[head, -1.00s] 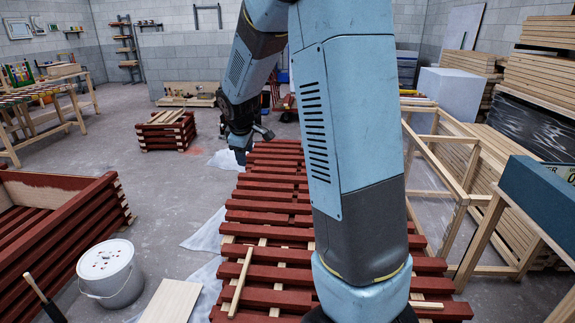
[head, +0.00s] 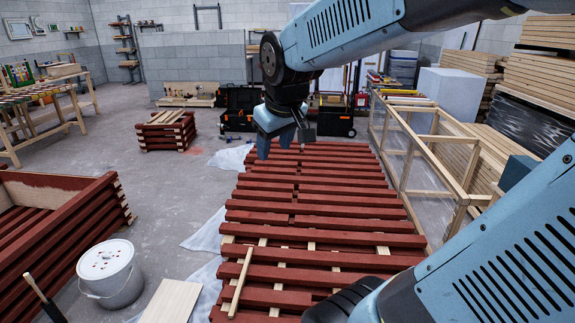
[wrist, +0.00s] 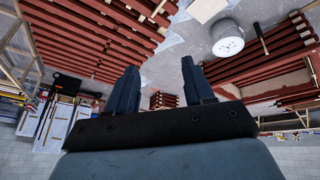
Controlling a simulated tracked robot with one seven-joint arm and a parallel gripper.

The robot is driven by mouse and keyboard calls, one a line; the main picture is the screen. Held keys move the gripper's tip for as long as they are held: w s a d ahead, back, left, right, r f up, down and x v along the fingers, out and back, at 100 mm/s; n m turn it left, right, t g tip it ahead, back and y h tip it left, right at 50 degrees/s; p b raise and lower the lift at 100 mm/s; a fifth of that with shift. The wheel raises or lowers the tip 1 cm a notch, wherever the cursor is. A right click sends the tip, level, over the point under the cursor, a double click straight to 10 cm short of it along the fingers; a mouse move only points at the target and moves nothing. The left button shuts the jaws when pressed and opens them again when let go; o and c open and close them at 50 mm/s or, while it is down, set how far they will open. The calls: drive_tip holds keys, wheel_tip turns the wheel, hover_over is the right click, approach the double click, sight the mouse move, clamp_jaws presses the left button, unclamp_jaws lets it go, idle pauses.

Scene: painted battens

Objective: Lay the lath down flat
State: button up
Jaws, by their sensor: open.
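The lath (head: 240,282) is a pale, narrow wooden strip at the near left of the stack of red battens (head: 320,255). It lies across the top of several battens, slightly slanted; whether it rests on its wide face or its edge I cannot tell. My gripper (head: 281,142) hangs over the far end of the stack in the head view, well away from the lath. In the wrist view its two dark fingers (wrist: 158,85) are spread with nothing between them.
A white bucket (head: 107,272) and a pale board (head: 172,301) are on the floor left of the stack. A wooden frame (head: 432,150) stands along its right side. A second red stack (head: 60,220) is at the left. The floor between is mostly clear.

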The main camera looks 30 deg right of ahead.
drive_tip(key=s+a+m, duration=0.2)
drive_tip(key=s, duration=0.8)
drive_tip(key=shift+m, duration=0.3)
drive_tip(key=shift+s, duration=0.1)
drive_tip(key=shift+c, duration=0.9)
drive_tip(key=shift+s, duration=0.1)
